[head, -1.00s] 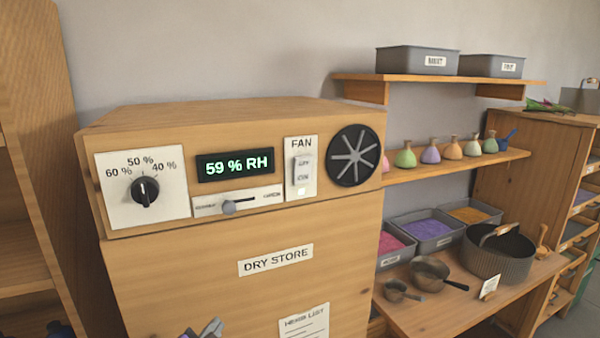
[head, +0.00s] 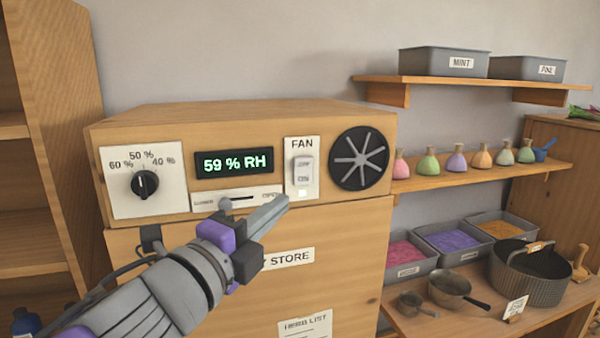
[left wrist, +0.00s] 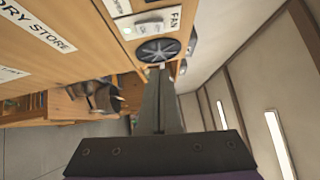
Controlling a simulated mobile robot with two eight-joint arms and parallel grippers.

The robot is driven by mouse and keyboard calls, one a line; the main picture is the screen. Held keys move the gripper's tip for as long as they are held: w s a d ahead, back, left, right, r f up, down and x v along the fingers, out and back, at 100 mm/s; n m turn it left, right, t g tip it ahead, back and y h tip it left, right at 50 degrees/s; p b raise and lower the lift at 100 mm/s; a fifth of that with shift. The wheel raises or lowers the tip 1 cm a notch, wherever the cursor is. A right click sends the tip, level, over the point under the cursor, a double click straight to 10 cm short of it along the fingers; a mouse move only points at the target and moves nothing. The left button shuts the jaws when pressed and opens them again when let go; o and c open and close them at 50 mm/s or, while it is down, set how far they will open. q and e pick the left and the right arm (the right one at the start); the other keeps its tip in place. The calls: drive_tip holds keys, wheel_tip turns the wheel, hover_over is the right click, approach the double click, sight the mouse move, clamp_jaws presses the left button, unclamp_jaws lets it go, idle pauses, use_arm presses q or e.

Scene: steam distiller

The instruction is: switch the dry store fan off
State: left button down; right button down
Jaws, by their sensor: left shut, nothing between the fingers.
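The dry store (head: 230,115) is a wooden cabinet with a control panel. Its fan switch (head: 303,170) is a pale rocker on a white plate under the word FAN, with a small lit lamp below it. The switch also shows in the left wrist view (left wrist: 153,28). The round dark fan (head: 361,159) is to its right; whether it turns cannot be told. My left gripper (head: 284,202) is shut and empty, its tips in front of the panel, just below and left of the switch, seemingly apart from it. My right gripper is not in view.
Left of the switch are a humidity dial (head: 144,184), a display (head: 234,162) reading 59 % RH, and a slider (head: 226,204) close to my left gripper. Shelves (head: 480,174) with flasks, bins and pots stand to the right.

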use_arm(q)
drive_tip(key=p, duration=0.2)
approach(309, 162)
drive_tip(key=w+d, duration=0.3)
drive_tip(key=w, duration=0.1)
drive_tip(key=shift+d+f, duration=0.1)
drive_tip(key=shift+d, duration=0.2)
drive_tip(key=shift+w+a, duration=0.3)
drive_tip(key=shift+w, duration=0.4)
drive_tip(key=shift+r, duration=0.2)
drive_tip(key=shift+w+a+r, duration=0.15)
drive_tip(key=shift+w+r, duration=0.1)
drive_tip(key=shift+r, duration=0.1)
drive_tip(key=shift+f, duration=0.2)
